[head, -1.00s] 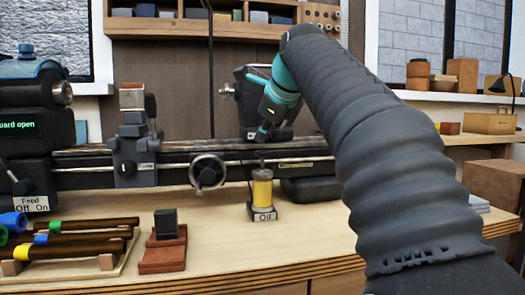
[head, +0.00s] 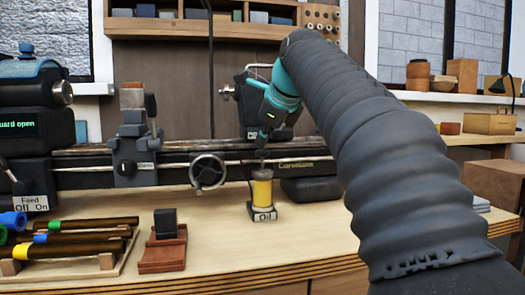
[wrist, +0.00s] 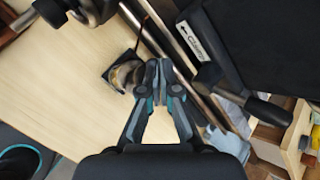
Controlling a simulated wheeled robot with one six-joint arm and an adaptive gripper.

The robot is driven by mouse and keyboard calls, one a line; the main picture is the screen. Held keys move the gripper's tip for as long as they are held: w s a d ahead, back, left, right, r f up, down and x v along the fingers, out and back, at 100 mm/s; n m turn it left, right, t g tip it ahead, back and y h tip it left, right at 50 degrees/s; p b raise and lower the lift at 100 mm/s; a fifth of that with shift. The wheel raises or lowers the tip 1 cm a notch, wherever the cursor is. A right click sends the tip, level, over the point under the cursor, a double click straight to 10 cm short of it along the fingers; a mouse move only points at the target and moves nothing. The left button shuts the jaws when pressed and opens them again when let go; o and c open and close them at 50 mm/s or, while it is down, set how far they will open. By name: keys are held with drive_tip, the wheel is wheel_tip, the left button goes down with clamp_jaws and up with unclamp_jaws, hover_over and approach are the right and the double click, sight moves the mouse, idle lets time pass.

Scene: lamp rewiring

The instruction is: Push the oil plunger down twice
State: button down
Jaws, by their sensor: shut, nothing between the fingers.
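The oiler (head: 262,190) is a yellow cylinder on a dark base labelled "Oil", upright on the bench in front of the lathe bed. A thin dark plunger sticks up from its top. My gripper (head: 263,148) points down, shut and empty, right above the plunger; whether it touches the plunger I cannot tell. The plunger is hard to make out there.
The lathe handwheel (head: 207,171) is left of the oiler, and the lathe bed (head: 180,152) runs behind it. A dark block on a reddish-brown stand (head: 163,255) and a rack of rods (head: 75,245) are at left. The bench front near the oiler is clear.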

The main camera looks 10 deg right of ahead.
sight(263, 151)
drive_tip(key=shift+f+b, duration=0.75)
drive_tip(key=shift+f, duration=0.5)
idle(1.1)
idle(0.3)
drive_tip(key=shift+r+p, duration=1.8)
drive_tip(key=shift+p, duration=0.3)
drive_tip(key=shift+r+p, duration=0.75)
drive_tip(key=shift+r, duration=1.7)
